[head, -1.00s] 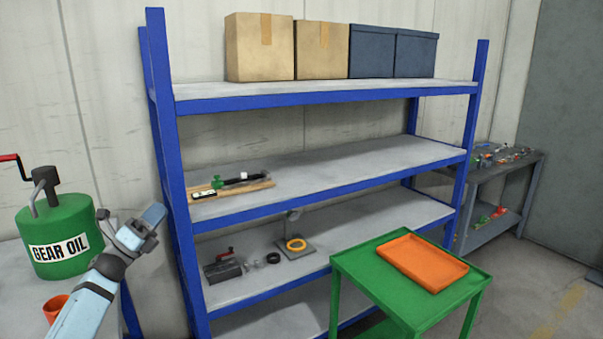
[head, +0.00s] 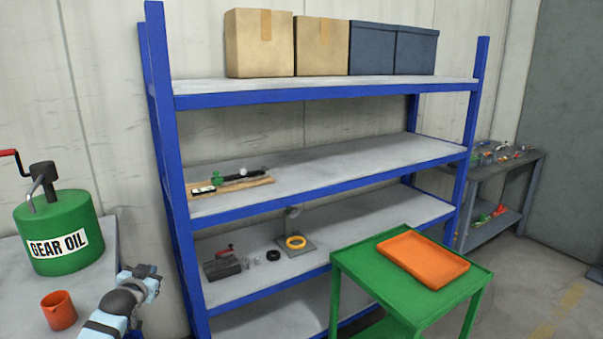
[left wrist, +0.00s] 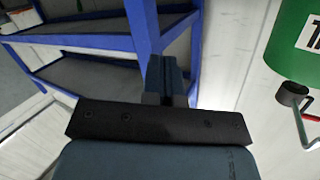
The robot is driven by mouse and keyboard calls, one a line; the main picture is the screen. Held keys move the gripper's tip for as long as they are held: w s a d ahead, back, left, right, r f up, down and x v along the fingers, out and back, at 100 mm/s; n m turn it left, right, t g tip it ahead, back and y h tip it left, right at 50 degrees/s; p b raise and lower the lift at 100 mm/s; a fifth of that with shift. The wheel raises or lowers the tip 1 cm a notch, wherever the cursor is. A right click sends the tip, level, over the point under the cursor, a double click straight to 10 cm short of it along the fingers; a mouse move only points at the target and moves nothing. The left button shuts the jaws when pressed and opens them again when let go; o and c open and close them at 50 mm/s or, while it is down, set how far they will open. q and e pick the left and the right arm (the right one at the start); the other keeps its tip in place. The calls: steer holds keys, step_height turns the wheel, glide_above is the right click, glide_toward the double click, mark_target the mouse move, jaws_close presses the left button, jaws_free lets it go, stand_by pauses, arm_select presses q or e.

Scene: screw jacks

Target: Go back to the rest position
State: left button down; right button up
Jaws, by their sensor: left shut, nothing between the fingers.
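My left arm comes in at the lower left of the head view. Its gripper (head: 146,274) is beside the blue shelf rack's left post, to the right of the orange cup, and holds nothing. In the left wrist view the dark fingers (left wrist: 166,78) are together, with the blue rack beyond them. My right gripper is not in view.
A green gear oil can (head: 62,235) and an orange cup (head: 59,311) stand on the left table. The blue rack (head: 177,190) holds boxes, tools and a clamp. A green cart (head: 345,270) carries an orange tray (head: 422,262). A grey workbench (head: 480,180) stands far right.

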arm_select(q)
steer(key=s+d+f+g+h+b, duration=0.1)
steer(key=s+d+f+h+b, duration=0.1)
steer(key=s+d+f, duration=0.8)
steer(key=s+d+f+g+h+b, duration=0.15)
steer(key=s+d+f, duration=0.4)
steer(key=s, duration=0.55)
steer(key=s+d+f+g+h+b, duration=0.1)
steer(key=s+d+f+b, duration=0.4)
steer(key=s, duration=0.7)
steer(key=s+d+f, duration=0.1)
steer(key=s+d, duration=0.1)
steer(key=s, duration=0.8)
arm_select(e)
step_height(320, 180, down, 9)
arm_select(q)
step_height(320, 180, up, 17)
steer(key=s+a+p, duration=0.1)
steer(key=a+p, duration=0.1)
steer(key=p, duration=2.5)
steer(key=shift+g, duration=0.45)
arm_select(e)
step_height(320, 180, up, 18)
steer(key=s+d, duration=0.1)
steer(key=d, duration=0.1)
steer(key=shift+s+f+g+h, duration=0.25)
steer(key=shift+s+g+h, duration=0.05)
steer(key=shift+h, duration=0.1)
arm_select(q)
steer(key=shift+a, duration=0.1)
